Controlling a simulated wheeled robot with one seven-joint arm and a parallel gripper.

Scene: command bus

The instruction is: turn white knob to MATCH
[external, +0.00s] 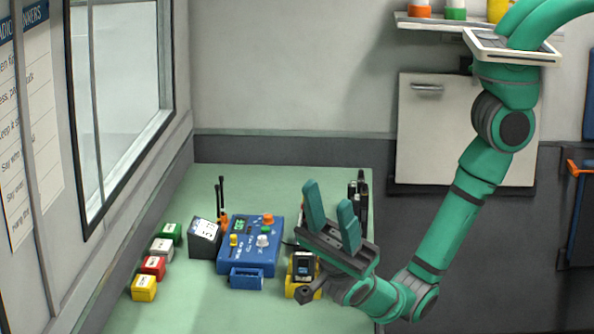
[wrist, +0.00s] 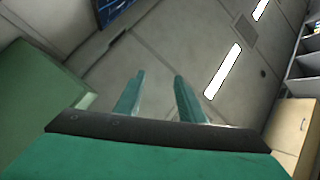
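The white knob (external: 263,241) is on the front right of the top of a blue control box (external: 247,258), which sits on the green table. The box also has a green display (external: 240,225), an orange knob (external: 267,219) and a yellow knob (external: 234,240). The setting of the white knob is too small to read. My gripper (external: 330,206) is open and empty, to the right of the box with its fingers pointing up, apart from the white knob. The wrist view shows the two open fingers (wrist: 158,92) against the ceiling, with no box in sight.
A black and yellow device (external: 303,265) stands beside my wrist. Orange-based radios (external: 223,213) and a dark box with a white face (external: 205,238) are left of the blue box. Several coloured blocks (external: 153,267) line the left. A shelf (external: 440,24) is at the back right.

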